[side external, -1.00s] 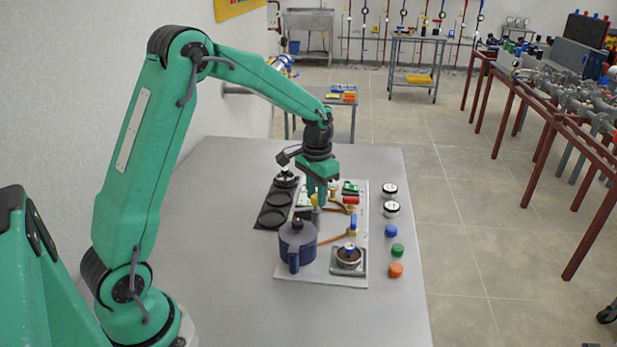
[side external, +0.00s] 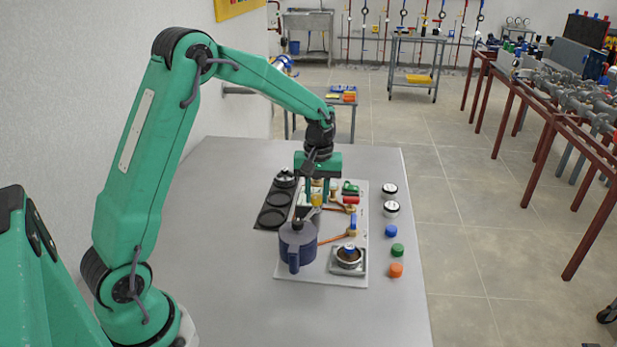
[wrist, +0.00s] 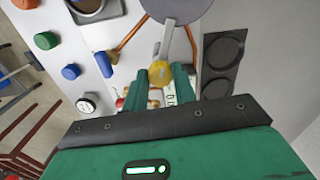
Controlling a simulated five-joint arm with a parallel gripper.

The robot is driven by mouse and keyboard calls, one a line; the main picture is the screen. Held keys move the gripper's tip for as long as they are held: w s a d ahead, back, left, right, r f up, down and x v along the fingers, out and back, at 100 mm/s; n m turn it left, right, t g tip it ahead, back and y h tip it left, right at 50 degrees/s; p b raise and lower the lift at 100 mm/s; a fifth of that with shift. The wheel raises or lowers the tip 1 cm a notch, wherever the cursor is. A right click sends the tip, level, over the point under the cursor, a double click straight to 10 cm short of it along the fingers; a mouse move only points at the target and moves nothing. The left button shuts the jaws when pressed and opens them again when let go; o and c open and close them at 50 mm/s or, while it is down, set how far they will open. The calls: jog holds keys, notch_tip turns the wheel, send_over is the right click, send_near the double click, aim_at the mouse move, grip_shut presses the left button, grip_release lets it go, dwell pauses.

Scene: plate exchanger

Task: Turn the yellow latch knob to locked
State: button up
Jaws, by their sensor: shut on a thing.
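The yellow latch knob (wrist: 160,74) is between the two green fingers of my gripper (wrist: 159,80) in the wrist view. My gripper is shut on it. In the side external view my gripper (side external: 318,199) points down over the panel board (side external: 330,277), and the knob (side external: 317,199) shows partly between the fingers. A grey bar (wrist: 167,42) runs from beside the knob toward the dark blue-grey pot (wrist: 180,6). The finger contact faces and any lock marking are hidden or too small to read.
The blue-grey pot (side external: 297,240) stands close in front of my gripper. A round metal fitting (side external: 348,257) sits at the board's front right. Blue (side external: 391,231), green (side external: 397,250) and orange (side external: 396,270) caps lie right of the board. The table's left part is clear.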

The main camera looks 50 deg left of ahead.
aim_at(318, 196)
jog(key=shift+d+f+n, duration=0.1)
jog(key=shift+d+n, duration=0.1)
jog(key=shift+n, duration=0.1)
jog(key=o, duration=1)
jog(key=shift+a, duration=0.1)
jog(key=shift+w+r, duration=0.1)
jog(key=shift+r, duration=0.4)
notch_tip(318, 196, up, 6)
jog(key=shift+r, duration=0.45)
